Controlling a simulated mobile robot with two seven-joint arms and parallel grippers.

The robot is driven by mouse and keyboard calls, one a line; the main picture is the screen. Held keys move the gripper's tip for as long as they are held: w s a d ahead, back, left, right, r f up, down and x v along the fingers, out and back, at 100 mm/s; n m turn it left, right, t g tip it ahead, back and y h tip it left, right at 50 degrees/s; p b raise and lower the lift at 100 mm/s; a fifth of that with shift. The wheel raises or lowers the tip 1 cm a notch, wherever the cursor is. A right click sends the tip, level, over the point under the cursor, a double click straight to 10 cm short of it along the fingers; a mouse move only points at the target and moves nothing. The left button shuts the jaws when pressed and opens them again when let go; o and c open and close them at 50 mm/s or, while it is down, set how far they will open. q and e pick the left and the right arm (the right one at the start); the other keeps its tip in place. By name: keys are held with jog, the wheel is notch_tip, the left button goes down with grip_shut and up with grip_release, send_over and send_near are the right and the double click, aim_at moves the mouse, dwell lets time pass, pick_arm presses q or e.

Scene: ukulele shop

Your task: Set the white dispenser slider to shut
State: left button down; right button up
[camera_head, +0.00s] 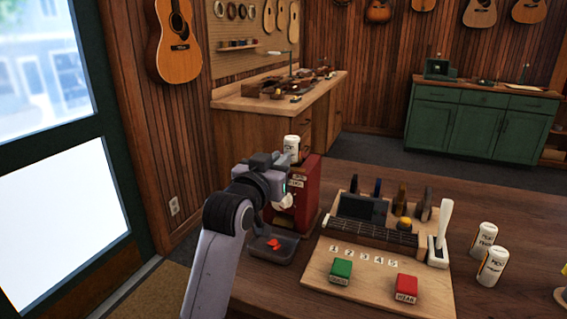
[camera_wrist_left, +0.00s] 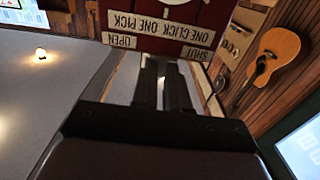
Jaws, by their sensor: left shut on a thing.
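The red dispenser (camera_head: 312,190) stands on the table, with a white can (camera_head: 292,144) on top. A small white part, which looks like the slider (camera_head: 284,203), shows at its front beside my left gripper (camera_head: 279,198). My left gripper is at the dispenser's front and shut on the slider. In the left wrist view its fingers (camera_wrist_left: 164,85) reach toward the dispenser front (camera_wrist_left: 165,14), between the upside-down labels OPEN (camera_wrist_left: 122,40) and SHUT (camera_wrist_left: 194,53). The fingers hide the slider there, so I cannot tell its exact setting. My right gripper is not in view.
To the right is a wooden board (camera_head: 350,292) with a green block (camera_head: 341,270), a red block (camera_head: 405,288) and a white lever (camera_head: 442,230). Two white cans (camera_head: 491,267) stand farther right.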

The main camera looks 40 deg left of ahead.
pick_arm(q)
jog(key=shift+s+a, duration=0.2)
jog(key=shift+a, duration=0.55)
jog(key=c, duration=1.1)
grip_release()
jog(key=shift+a, duration=0.15)
jog(key=shift+c, duration=0.2)
jog(key=b+v, duration=0.1)
jog(key=v, duration=0.6)
jog(key=shift+s, duration=0.15)
